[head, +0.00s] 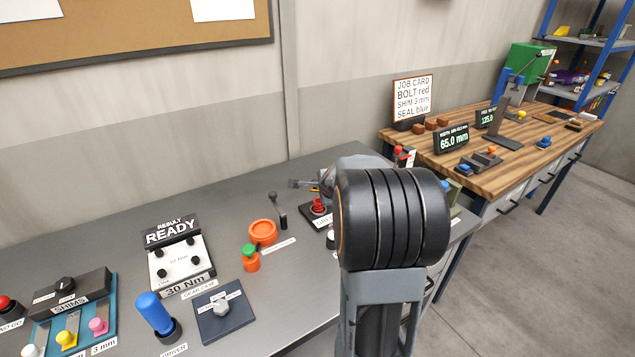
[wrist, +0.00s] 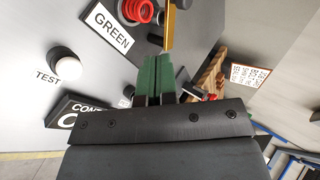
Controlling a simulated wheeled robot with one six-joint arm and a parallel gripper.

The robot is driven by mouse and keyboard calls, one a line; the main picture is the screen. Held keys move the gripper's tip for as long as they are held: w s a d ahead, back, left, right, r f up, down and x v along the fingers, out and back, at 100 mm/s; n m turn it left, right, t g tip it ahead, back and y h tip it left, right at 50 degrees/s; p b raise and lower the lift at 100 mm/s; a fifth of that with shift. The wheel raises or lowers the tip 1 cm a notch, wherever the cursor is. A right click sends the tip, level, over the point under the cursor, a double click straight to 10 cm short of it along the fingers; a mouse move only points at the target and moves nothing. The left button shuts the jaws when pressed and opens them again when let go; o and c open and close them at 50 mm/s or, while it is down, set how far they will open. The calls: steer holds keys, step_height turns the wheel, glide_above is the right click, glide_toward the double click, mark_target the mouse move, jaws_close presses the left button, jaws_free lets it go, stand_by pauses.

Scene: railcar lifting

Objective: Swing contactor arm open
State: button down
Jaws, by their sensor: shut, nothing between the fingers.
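In the wrist view my gripper (wrist: 156,60) shows two dark green fingers pressed together, with nothing between them. A narrow yellow bar (wrist: 170,28), which may be the contactor arm, stands just beyond the fingertips; I cannot tell whether they touch it. A red coil (wrist: 138,10) and a GREEN label (wrist: 112,30) lie to its left. A label starting "CONT" (wrist: 82,112) is partly hidden behind the gripper body. In the head view the red coil (head: 319,207) shows on a dark base, and my own arm hides most of that area.
A white TEST button (wrist: 68,68) lies left of the gripper. On the grey bench are a black-knobbed lever (head: 277,208), an orange ring (head: 262,232), a READY unit (head: 178,255) and a blue driver (head: 155,313). A wooden bench (head: 470,150) stands at right.

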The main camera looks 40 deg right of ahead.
steer(key=shift+f, duration=0.1)
steer(key=x, duration=0.7)
steer(key=w+r+x, duration=0.1)
steer(key=x, duration=0.3)
steer(key=shift+d+r+b, duration=0.1)
steer(key=shift+r+b, duration=0.05)
steer(key=shift+b, duration=0.15)
steer(key=shift+w+d+f+p, duration=0.1)
steer(key=shift+w+d+p, duration=0.2)
steer(key=shift+w, duration=0.2)
steer(key=shift+w+d+f+p, duration=0.1)
steer(key=shift+w+d+p, duration=0.05)
steer(key=shift+w+p, duration=0.3)
